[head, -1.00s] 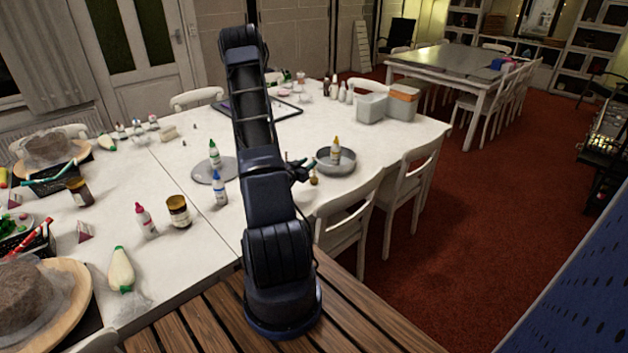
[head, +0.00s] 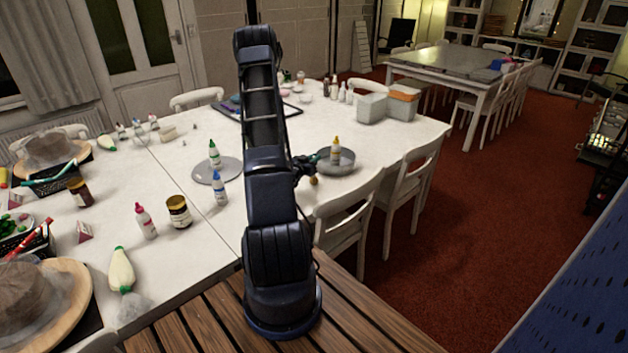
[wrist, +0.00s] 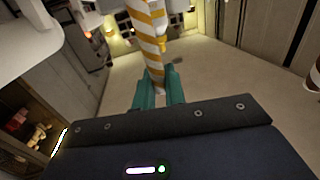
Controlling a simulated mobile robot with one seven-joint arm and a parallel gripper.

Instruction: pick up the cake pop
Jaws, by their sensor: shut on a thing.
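The cake pop (head: 314,181) shows in the head view as a small brown ball at the table's near right edge, just left of a grey round dish. My gripper (head: 310,163) is right above the ball. In the wrist view my gripper's teal fingers (wrist: 158,95) are shut on an orange-and-white striped stick (wrist: 150,40), which looks to be the cake pop's. The ball itself cannot be made out in the wrist view. Whether the ball touches the table is too small to tell.
The grey round dish (head: 347,167) with a yellow-capped bottle (head: 336,150) is close on the right. A flat grey turntable (head: 204,170), green-capped bottle (head: 214,154) and blue-capped bottle (head: 219,187) stand left of my arm. A white chair (head: 345,218) stands at the near edge.

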